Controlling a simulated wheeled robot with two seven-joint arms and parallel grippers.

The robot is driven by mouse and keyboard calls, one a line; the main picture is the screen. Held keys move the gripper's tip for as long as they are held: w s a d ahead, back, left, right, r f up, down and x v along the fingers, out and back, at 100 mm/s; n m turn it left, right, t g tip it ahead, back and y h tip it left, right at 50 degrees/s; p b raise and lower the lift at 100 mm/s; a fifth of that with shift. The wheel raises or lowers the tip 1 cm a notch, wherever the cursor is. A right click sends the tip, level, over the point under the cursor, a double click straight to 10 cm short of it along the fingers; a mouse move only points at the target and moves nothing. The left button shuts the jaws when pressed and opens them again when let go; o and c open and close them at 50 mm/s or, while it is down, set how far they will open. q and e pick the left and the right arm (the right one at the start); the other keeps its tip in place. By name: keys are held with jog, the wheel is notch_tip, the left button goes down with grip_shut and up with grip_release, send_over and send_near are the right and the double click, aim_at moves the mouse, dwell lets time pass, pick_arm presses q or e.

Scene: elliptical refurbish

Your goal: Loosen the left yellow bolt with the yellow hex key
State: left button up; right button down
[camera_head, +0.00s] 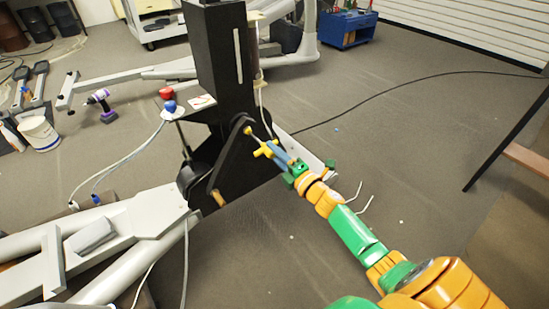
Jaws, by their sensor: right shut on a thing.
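My right gripper (283,161) reaches in from the lower right and is shut on the yellow hex key (263,150). The key has a crosswise yellow part just ahead of the fingers, and its thin end points up and left. That end meets a small yellow spot (247,130) at the rounded top of the black plate. This spot may be a yellow bolt, but it is too small to tell whether the key is seated in it. An orange-yellow piece (218,198) shows lower left on the black part; I cannot tell what it is. My left gripper is not in view.
A black column (218,60) rises behind the plate, with grey lift arms (130,235) at the left. A red knob and a blue knob (170,106) stand beside it. A drill (102,106), a white bucket (38,132) and a blue cart (346,28) are farther off. Floor at right is mostly clear.

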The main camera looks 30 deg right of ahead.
jog(key=shift+f+n+b, duration=0.1)
jog(key=shift+n+b, duration=0.2)
jog(key=shift+n, duration=1.6)
jog(key=s+p, duration=0.2)
jog(key=s, duration=0.7)
jog(key=shift+d+r, duration=0.2)
jog(key=shift+d, duration=0.1)
jog(key=shift+r+p, duration=0.1)
jog(key=shift+p, duration=0.25)
